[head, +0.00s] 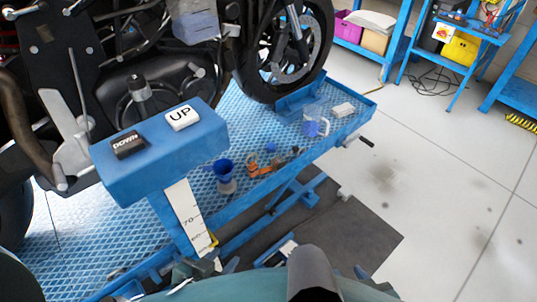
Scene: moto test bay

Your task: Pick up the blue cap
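A small round blue thing (270,148), which looks like the blue cap, lies on the blue lift platform (240,108) behind several small orange and dark parts. It is too small to make out in detail. A clear jug (325,125) further right has another blue patch (313,128) at it; I cannot tell whether that is a cap or contents. A blue funnel (222,168) stands on a greyish container (227,187) to the left. Neither of my grippers can be made out in the head view; only teal and grey parts of my body show along the bottom edge.
A motorcycle (150,70) stands on the platform. A blue control box with DOWN (129,144) and UP (182,117) buttons rises at the front left. A white box (343,110) and a blue tray (300,97) lie near the platform's right end. Open floor (430,180) lies right.

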